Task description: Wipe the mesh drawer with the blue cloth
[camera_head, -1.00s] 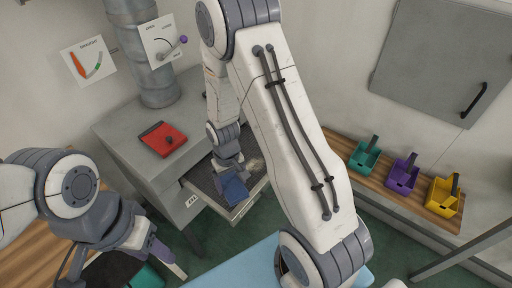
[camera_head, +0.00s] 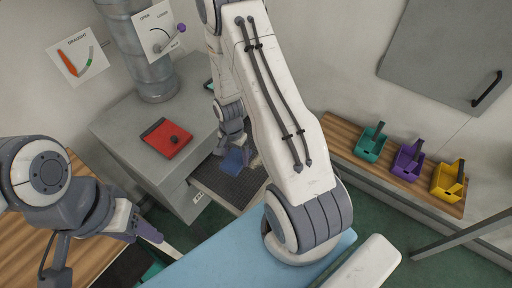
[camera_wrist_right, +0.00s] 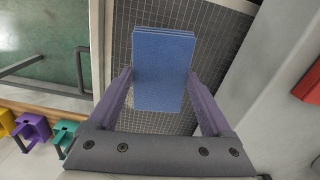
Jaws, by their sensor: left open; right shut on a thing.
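The mesh drawer (camera_head: 238,189) is pulled out of the grey cabinet, a dark grid inside a pale frame. It also fills much of the right wrist view (camera_wrist_right: 121,50). The blue cloth (camera_head: 232,162) is a folded rectangular pad. In the right wrist view the cloth (camera_wrist_right: 163,65) sits between the purple fingers of my right gripper (camera_wrist_right: 161,88), which is shut on it over the mesh. I cannot tell whether the cloth touches the mesh. My left gripper (camera_head: 158,245) is open and empty at the lower left, away from the drawer.
The grey cabinet (camera_head: 125,125) carries a red clipboard-like item (camera_head: 167,139). Teal (camera_head: 371,138), purple (camera_head: 408,158) and yellow (camera_head: 447,182) scoop bins stand on a wooden shelf at right. A light blue surface (camera_head: 215,262) lies in front. A wooden table (camera_head: 85,175) is at left.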

